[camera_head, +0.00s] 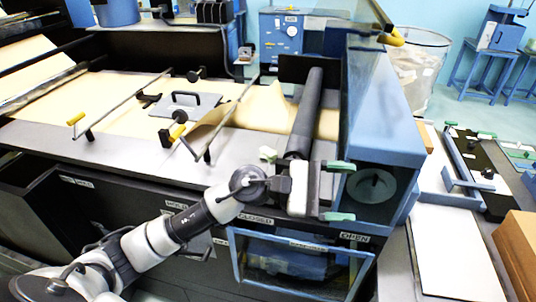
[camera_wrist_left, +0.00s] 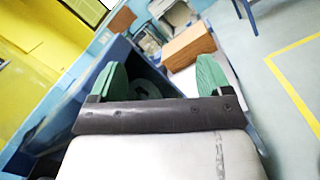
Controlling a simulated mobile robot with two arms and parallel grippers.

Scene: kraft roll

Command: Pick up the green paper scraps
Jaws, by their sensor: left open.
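A small pale green crumpled piece (camera_head: 267,154), which looks like a paper scrap, lies at the front edge of the machine bed, left of the dark roller's near end. No other green scrap can be made out clearly. My left gripper (camera_head: 340,191) is open, to the right of and a little below that piece, in front of the blue end housing (camera_head: 378,165). Its green fingertips point right, away from the piece. In the left wrist view my left gripper (camera_wrist_left: 162,82) shows an empty gap between its fingers. My right gripper is not in view.
The dark roller (camera_head: 306,112) and brown kraft paper (camera_head: 265,108) lie behind the gripper. A grey handled plate (camera_head: 190,104) sits on the paper. A clear bin (camera_head: 418,62) with pale contents stands at the back right. A cardboard box (camera_head: 518,248) is at the right.

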